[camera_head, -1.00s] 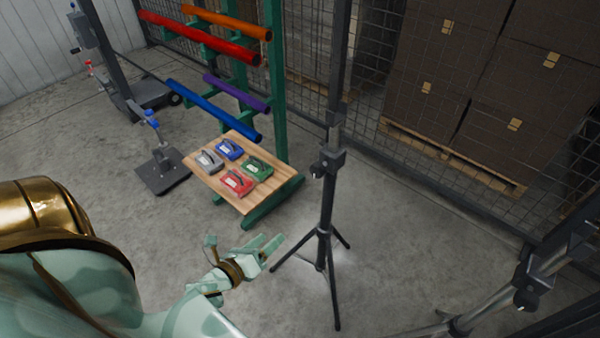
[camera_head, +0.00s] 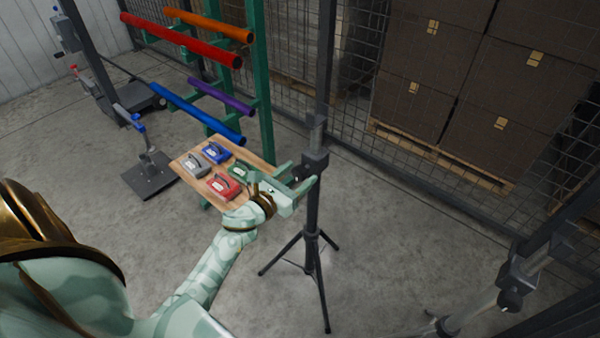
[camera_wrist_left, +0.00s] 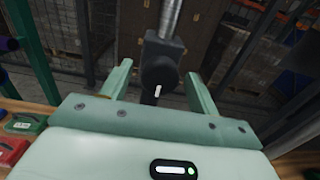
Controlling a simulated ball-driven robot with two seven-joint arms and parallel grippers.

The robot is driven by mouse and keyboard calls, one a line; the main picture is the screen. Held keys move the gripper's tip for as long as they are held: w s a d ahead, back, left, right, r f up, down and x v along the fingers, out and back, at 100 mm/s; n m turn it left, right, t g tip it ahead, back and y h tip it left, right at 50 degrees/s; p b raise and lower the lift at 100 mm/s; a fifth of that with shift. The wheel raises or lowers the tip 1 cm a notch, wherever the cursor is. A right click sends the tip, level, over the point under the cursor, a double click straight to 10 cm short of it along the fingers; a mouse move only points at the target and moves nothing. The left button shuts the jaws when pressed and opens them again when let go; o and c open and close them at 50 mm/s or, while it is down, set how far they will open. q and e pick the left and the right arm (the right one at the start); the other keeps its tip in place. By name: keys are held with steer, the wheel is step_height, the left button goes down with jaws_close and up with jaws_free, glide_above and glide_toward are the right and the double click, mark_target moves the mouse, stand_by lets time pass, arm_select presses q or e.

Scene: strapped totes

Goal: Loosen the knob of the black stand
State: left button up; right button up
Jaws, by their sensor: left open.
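The black stand (camera_head: 313,212) is an upright tripod in the middle of the head view, with a black clamp collar (camera_head: 317,160) on its pole. Its round black knob (camera_wrist_left: 160,74), with a white mark, faces the left wrist camera. My left gripper (camera_head: 302,172) is open at collar height, on the left side of the pole. In the left wrist view the knob lies between the two spread fingers (camera_wrist_left: 160,84), with a gap to each side. I cannot tell how deep the knob is between them. My right gripper is not in view.
A grey stand (camera_head: 462,322) with a dark clamp is at lower right. A wooden board (camera_head: 182,165) with several coloured cases is behind my left gripper, below a green rack (camera_head: 262,90) of coloured tubes. Wire mesh fencing and stacked boxes (camera_head: 480,95) are behind.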

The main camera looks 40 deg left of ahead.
arm_select(q)
steer(key=shift+w, duration=0.7)
steer(key=c, duration=1)
